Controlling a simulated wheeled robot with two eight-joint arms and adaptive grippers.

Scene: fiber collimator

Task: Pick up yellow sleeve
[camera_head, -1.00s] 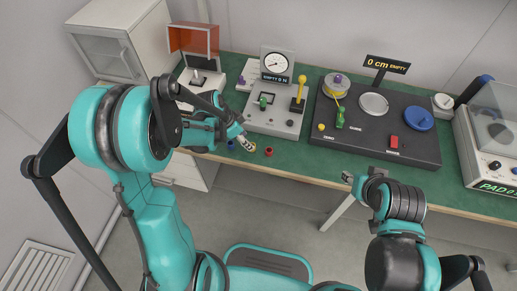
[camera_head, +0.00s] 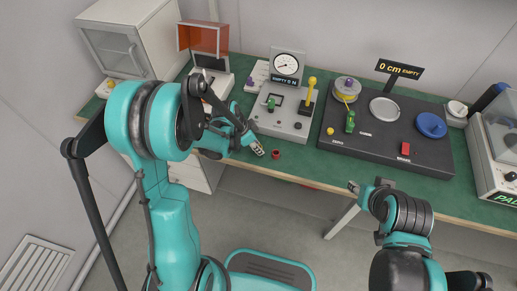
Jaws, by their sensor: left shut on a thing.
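My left gripper (camera_head: 258,151) is low over the front edge of the green bench top, pointing down and to the right, just left of a small red sleeve (camera_head: 277,154). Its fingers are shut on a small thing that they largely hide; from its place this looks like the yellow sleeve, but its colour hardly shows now. I cannot tell whether it is clear of the bench. My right gripper (camera_head: 355,187) is in front of the bench edge, apart from everything; its fingers are too small to read.
Behind the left gripper stands a grey gauge unit (camera_head: 282,123) with a yellow-knobbed lever.

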